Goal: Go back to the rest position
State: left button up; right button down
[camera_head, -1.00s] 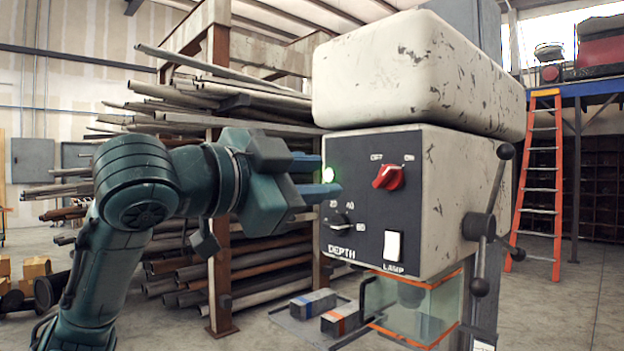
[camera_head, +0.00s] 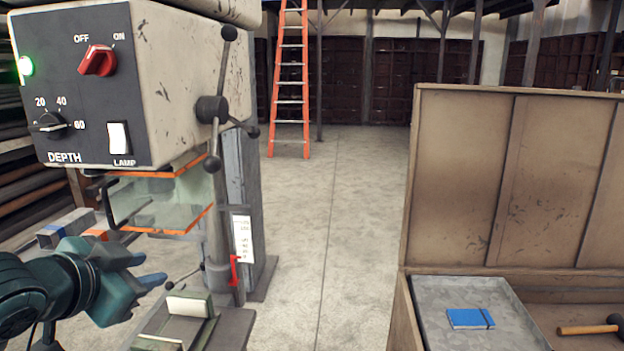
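My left gripper (camera_head: 146,272) is at the lower left, below and in front of the drill press head (camera_head: 185,85). Its two blue fingers point right and are apart, with nothing between them. It is clear of the control panel (camera_head: 75,90). The panel has a red switch (camera_head: 98,61), a depth knob (camera_head: 47,122), a white lamp switch (camera_head: 119,137) and a lit green light (camera_head: 25,66). My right gripper is not in view.
A vise (camera_head: 178,320) stands right of my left gripper, under the clear guard (camera_head: 160,203). A wooden chest (camera_head: 505,180) at the right holds a grey tray (camera_head: 440,290) with a blue notebook (camera_head: 470,318), and a hammer (camera_head: 590,329). Open floor (camera_head: 335,215) lies between.

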pick_arm(q)
jog(key=s+d+f+n+g, duration=0.1)
jog(key=s+f+g, duration=0.15)
jog(key=f, duration=0.55)
jog(key=s+d+f+n+g, duration=0.15)
jog(key=s+f, duration=0.25)
jog(key=f, duration=0.5)
jog(key=s+d+f+n+g+y, duration=0.2)
jog(key=s+f+n+g, duration=0.15)
jog(key=s+f, duration=1.15)
jog(key=w+d+f+m+t+h, duration=0.1)
jog(key=w+d+f+t+h, duration=0.2)
jog(key=w+d+f+t, duration=0.2)
jog(key=shift+w+d+f+t, duration=0.2)
jog(key=shift+d+f+t, duration=0.2)
jog(key=shift+d, duration=0.25)
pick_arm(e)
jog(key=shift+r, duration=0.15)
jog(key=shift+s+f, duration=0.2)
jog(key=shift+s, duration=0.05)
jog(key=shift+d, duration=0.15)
